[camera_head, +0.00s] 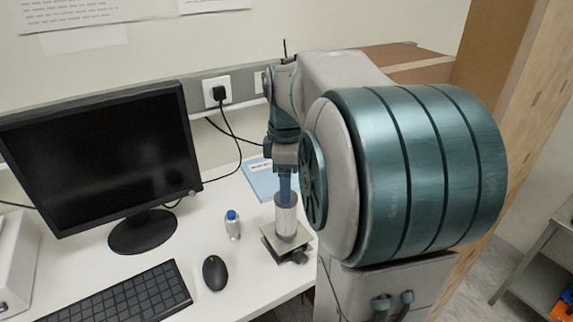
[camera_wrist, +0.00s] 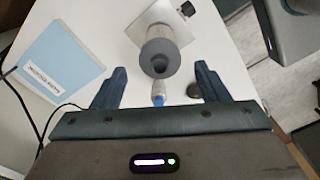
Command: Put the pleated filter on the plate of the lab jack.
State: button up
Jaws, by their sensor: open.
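The pleated filter (camera_head: 286,220) is a pale ribbed cylinder with a grey end. It stands upright on the metal plate of the lab jack (camera_head: 272,243). In the wrist view the filter's grey ring end (camera_wrist: 160,58) with its dark centre hole faces the camera, and the jack plate (camera_wrist: 182,27) shows behind it. My gripper (camera_head: 286,189) points down at the top of the filter. In the wrist view its two fingers (camera_wrist: 159,72) are spread apart, one to each side of the filter's end, with gaps between. Most of the jack's mechanism is hidden.
A small blue-capped bottle (camera_head: 232,226) and a black mouse (camera_head: 215,272) stand left of the jack. A monitor (camera_head: 100,150) and keyboard (camera_head: 120,300) are further left. A blue booklet (camera_head: 262,178) lies behind. The table edge is close on the right.

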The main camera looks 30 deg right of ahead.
notch_tip(320, 180, up, 4)
jog(key=shift+f, duration=0.1)
jog(key=shift+a, duration=0.1)
jog(key=s+a+f+m+t, duration=0.3)
jog(key=s+a+f+m, duration=0.7)
jog(key=s+a+m, duration=0.1)
jog(key=shift+s+a+m, duration=0.3)
jog(key=shift+s+a, duration=0.2)
jog(key=shift+s, duration=0.35)
